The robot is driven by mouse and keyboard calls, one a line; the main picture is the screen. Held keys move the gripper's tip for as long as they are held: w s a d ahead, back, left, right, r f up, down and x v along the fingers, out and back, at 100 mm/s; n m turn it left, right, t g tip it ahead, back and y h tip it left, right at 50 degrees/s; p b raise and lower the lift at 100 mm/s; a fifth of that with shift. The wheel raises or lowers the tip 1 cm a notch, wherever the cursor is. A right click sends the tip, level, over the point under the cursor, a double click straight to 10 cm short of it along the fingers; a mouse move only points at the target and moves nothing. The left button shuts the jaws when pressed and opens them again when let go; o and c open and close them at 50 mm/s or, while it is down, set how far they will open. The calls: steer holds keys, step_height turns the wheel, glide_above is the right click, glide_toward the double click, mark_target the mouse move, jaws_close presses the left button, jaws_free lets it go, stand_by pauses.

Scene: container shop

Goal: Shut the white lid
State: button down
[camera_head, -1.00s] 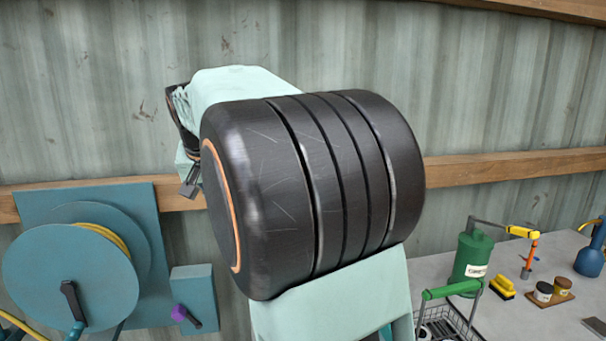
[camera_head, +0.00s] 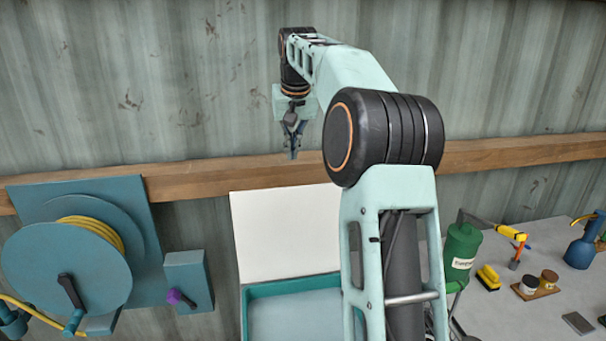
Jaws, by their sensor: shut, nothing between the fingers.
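The white lid (camera_head: 283,232) stands raised, close to upright, at the back of a teal box (camera_head: 292,286). The box is open and its pale inside shows at the bottom of the view. My arm covers the right part of the lid and box. My gripper (camera_head: 293,153) points down, shut and empty, in front of the wall and above the lid's top edge in the picture. It appears apart from the lid.
A teal hose reel (camera_head: 68,265) and a small teal box with a purple knob (camera_head: 188,282) are on the left. On the right, a grey bench (camera_head: 540,240) holds a green canister (camera_head: 461,255), a yellow brush (camera_head: 488,277) and small jars. A wooden rail (camera_head: 190,180) crosses the wall.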

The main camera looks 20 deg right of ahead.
steer(key=a+x, duration=0.1)
steer(key=x, duration=0.9)
steer(key=shift+s+f+p, duration=0.1)
steer(key=shift+s+p, duration=0.4)
steer(key=shift+s, duration=1.5)
steer(key=shift+s+b, duration=0.1)
steer(key=shift+b, duration=0.35)
